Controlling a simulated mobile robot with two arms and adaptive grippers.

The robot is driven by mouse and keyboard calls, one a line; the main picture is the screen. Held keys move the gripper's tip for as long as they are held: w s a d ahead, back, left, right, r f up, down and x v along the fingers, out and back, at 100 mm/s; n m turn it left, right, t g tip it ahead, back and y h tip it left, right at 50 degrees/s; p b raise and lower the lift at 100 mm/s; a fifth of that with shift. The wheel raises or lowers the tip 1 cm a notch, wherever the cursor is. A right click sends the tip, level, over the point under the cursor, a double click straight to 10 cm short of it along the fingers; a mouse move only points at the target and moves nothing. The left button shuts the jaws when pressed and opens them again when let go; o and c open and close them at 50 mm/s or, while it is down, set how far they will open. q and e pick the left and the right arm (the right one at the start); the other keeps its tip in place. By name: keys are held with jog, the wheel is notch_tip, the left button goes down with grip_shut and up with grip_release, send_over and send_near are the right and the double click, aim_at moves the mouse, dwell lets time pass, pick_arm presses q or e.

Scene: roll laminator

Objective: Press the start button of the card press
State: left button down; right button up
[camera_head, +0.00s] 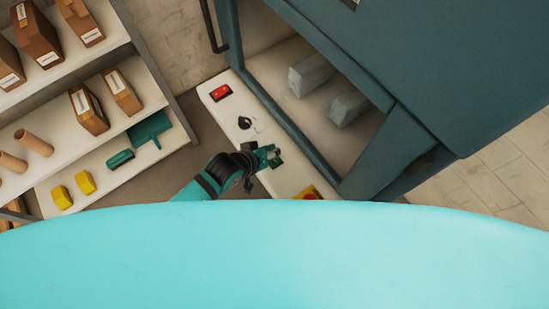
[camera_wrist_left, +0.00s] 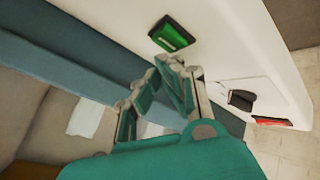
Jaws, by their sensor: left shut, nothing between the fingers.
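The card press has a white control panel (camera_head: 225,105) along its front edge. A green button in a dark frame (camera_wrist_left: 174,34) sits on this panel in the left wrist view; I take it as the start button. In the head view my left gripper mostly covers that spot. My left gripper (camera_head: 271,156) is shut and empty over the panel. In the left wrist view its fingertips (camera_wrist_left: 170,63) show just below the green button in the picture; whether they touch the panel I cannot tell. My right gripper is not in view.
The panel also bears a red switch (camera_head: 221,93), a black knob (camera_head: 244,122) and a yellow-and-red button (camera_head: 309,193) close by. The dark teal machine (camera_head: 440,60) has an open bay with pale blocks (camera_head: 310,75). Shelves (camera_head: 150,90) with boxes stand at left.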

pick_arm(q)
jog(key=shift+f, duration=0.15)
dwell(0.7)
jog(key=shift+f, duration=0.3)
